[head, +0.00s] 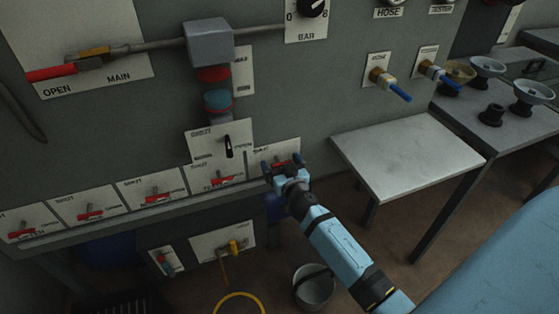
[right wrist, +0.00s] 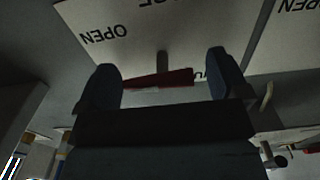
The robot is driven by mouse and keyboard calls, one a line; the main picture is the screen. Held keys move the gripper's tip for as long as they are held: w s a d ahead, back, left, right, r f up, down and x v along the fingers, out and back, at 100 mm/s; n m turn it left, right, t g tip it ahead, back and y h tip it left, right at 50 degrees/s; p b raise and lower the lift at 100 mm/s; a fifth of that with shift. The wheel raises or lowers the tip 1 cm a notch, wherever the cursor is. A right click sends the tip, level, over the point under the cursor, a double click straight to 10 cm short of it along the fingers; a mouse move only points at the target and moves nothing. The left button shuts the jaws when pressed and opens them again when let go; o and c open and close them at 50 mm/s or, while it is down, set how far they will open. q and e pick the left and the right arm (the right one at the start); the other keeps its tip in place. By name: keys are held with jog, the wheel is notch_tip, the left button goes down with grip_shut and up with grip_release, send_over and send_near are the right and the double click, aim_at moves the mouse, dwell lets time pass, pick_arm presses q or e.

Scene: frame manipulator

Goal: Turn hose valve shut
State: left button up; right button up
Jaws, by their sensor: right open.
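A row of plates marked SHUT and OPEN with small red lever handles runs along the panel's lower edge. My right gripper (head: 282,165) is at the rightmost plate (head: 259,153) of that row, its fingers open around the red handle. In the right wrist view the red handle (right wrist: 160,78) lies crosswise between the two dark fingertips, with space at the right finger. Contact at the left finger is unclear. The plate's OPEN word (right wrist: 104,34) shows upside down; its name is partly cut off, so I cannot read it fully. My left gripper is out of view.
Other red-handled valves (head: 157,197) sit to the left. Two blue-handled taps (head: 388,82) are on the panel at upper right, above a grey side table (head: 405,150). A bucket (head: 313,287) stands on the floor below my right arm. A black knob (head: 229,146) is just above left.

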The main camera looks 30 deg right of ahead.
jog(key=c, duration=0.9)
jog(key=shift+n, duration=0.3)
jog(key=n, duration=0.3)
jog(key=shift+r, duration=0.1)
jog(key=n, duration=0.5)
jog(key=shift+a+r, duration=0.1)
jog(key=n, duration=0.3)
jog(key=shift+n, duration=0.3)
jog(key=n, duration=0.5)
jog(key=shift+a+n, duration=0.1)
jog(key=shift+n, duration=0.2)
